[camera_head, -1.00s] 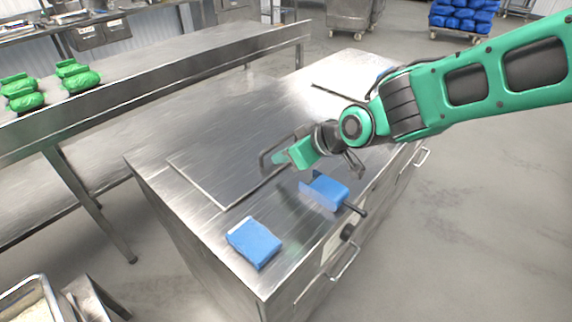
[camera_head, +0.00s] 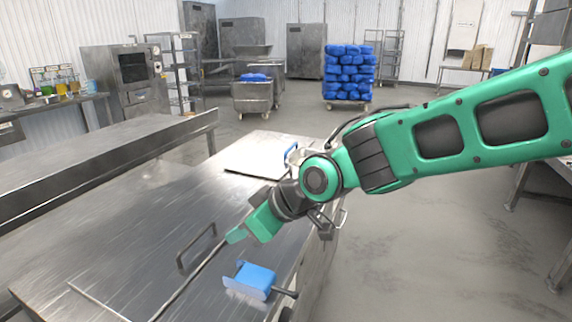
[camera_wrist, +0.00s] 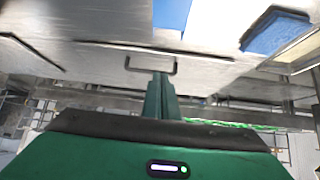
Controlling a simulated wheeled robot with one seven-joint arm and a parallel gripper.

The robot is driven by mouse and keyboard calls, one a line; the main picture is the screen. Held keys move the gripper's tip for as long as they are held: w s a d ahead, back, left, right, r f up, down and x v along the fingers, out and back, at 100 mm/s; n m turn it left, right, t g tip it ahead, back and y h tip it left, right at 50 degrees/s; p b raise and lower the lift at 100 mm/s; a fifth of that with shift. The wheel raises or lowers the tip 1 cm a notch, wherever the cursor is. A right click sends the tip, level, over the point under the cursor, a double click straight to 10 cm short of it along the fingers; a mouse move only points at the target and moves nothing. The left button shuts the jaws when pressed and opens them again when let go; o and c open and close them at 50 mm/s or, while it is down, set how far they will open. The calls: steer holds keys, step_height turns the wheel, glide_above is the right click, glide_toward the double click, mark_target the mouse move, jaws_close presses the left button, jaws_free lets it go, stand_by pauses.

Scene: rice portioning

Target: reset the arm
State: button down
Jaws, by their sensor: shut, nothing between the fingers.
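My arm is green and black and reaches in from the right in the head view. My gripper (camera_head: 237,236) is shut and empty, above the steel counter (camera_head: 130,225). It hangs just behind a blue scoop (camera_head: 255,278) with a dark handle, apart from it. In the wrist view the shut fingers (camera_wrist: 161,82) show in the middle, beside a dark bar handle (camera_wrist: 150,69). Two blue things show along the top edge there, one at the centre (camera_wrist: 172,14) and one at the right (camera_wrist: 275,31).
The dark bar handle also stands up from the counter lid in the head view (camera_head: 196,247). A long steel table (camera_head: 100,150) runs along the left. A cart of blue bags (camera_head: 348,75) stands far back. The floor right of the counter is open.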

steer(key=w+d+f+m+h, duration=0.1)
steer(key=d+m+h, duration=0.35)
steer(key=d, duration=1.35)
steer(key=w+d+f+m+h, duration=0.1)
steer(key=d+f+m+h, duration=0.3)
steer(key=d, duration=1.5)
steer(key=s+d+m+g, duration=0.3)
steer(key=s+d+m, duration=0.8)
steer(key=s+d, duration=0.7)
steer(key=s, duration=0.3)
steer(key=shift+m, duration=0.35)
steer(key=shift+s+d, duration=0.1)
